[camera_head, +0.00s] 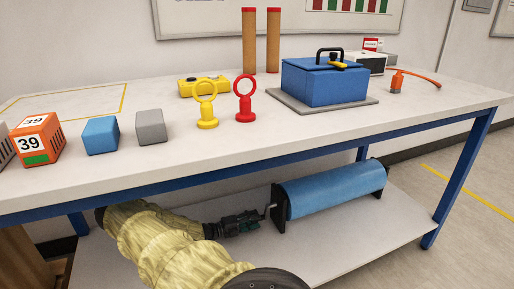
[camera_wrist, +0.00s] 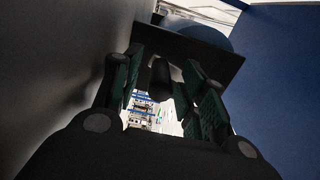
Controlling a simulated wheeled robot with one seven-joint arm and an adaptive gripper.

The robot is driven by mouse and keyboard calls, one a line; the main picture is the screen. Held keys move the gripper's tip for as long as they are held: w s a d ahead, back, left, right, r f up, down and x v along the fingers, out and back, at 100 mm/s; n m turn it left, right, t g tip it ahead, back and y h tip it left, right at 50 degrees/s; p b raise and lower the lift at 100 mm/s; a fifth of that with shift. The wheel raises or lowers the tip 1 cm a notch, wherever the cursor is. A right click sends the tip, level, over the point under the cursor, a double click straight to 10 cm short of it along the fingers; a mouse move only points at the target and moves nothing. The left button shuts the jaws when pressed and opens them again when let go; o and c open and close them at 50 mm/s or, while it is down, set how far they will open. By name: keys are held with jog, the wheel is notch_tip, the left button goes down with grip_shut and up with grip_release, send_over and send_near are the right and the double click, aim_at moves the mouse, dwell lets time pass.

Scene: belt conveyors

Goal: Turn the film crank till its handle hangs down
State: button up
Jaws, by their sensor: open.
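The film roll (camera_head: 333,188) is a blue cylinder between black end brackets on the lower shelf under the table. Its thin crank (camera_head: 267,209) sticks out at the left end, with the grip partly hidden by my gripper. My gripper (camera_head: 253,219) is at the crank, left of the roll. In the wrist view, the green-padded fingers (camera_wrist: 164,75) stand apart, with the dark crank handle (camera_wrist: 160,80) between them. I cannot tell whether either finger touches it. The dark end bracket (camera_wrist: 190,47) and blue roll (camera_wrist: 198,31) are just beyond.
The tabletop (camera_head: 200,165) is close above my arm, and a blue table leg (camera_head: 460,180) stands to the right. The lower shelf (camera_head: 350,235) is clear in front of the roll. Blocks, two ring-topped stands and a blue toolbox (camera_head: 322,84) are on the table.

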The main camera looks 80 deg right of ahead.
jog(key=v, duration=1)
jog(key=shift+f, duration=0.1)
